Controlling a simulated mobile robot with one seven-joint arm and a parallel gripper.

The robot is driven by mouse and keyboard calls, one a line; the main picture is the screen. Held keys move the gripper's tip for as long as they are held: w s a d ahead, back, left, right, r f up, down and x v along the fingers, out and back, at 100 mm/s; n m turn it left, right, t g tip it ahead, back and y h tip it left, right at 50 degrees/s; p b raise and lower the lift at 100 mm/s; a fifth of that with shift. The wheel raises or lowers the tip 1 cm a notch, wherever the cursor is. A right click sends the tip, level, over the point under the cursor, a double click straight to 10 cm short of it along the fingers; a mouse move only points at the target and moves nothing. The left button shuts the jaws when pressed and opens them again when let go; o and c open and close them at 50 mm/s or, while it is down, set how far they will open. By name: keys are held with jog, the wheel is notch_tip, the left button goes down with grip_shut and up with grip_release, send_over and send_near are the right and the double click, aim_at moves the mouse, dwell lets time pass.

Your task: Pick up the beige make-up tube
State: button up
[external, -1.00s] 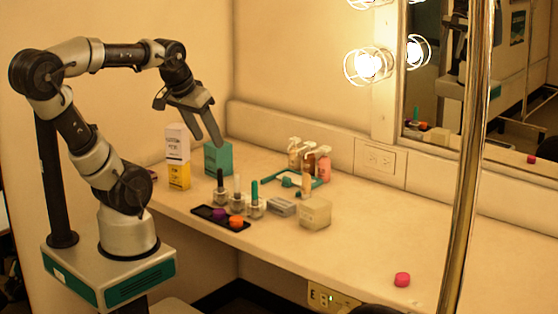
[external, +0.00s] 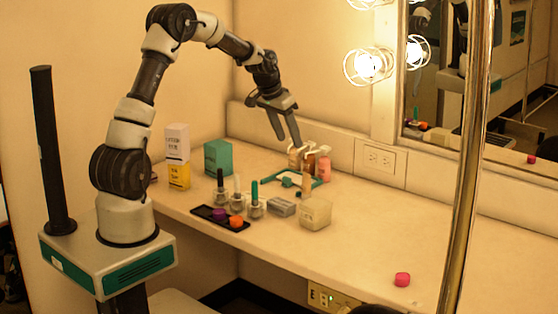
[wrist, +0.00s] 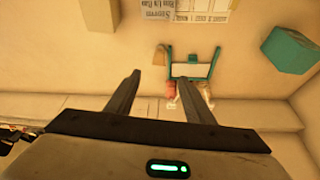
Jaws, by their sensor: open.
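The beige make-up tube (external: 305,184) stands upright on the counter in the external view, just behind a cream box and beside the teal-framed tray. In the wrist view the tube (wrist: 160,56) shows as a small tan shape left of the tray, beyond the fingertips. My gripper (external: 291,143) is open and empty, pointing down above the back of the counter near the pump bottles. In the wrist view its two fingers (wrist: 162,79) are spread apart. The tube's lower part is partly hidden by the cream box in the external view.
The cream box (external: 315,214) and a grey box (external: 281,207) stand in front of the tube. The teal-framed tray (external: 268,180) and several pump bottles (external: 325,169) are close. Polish bottles (external: 237,198) stand left. The counter's right side is mostly clear around a pink cap (external: 402,280).

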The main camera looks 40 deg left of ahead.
send_over(305, 175)
jog(key=s, duration=0.3)
notch_tip(305, 175, down, 10)
jog(key=r, duration=0.1)
jog(key=shift+w+a+b+x, duration=0.1)
jog(key=shift+b+x, duration=0.2)
jog(key=shift+x, duration=1.25)
jog(key=shift+w+a+b+x, duration=0.15)
jog(key=shift+b+x, duration=0.15)
jog(key=shift+x, duration=1.25)
jog(key=shift+d+r, duration=0.1)
jog(key=c, duration=1.1)
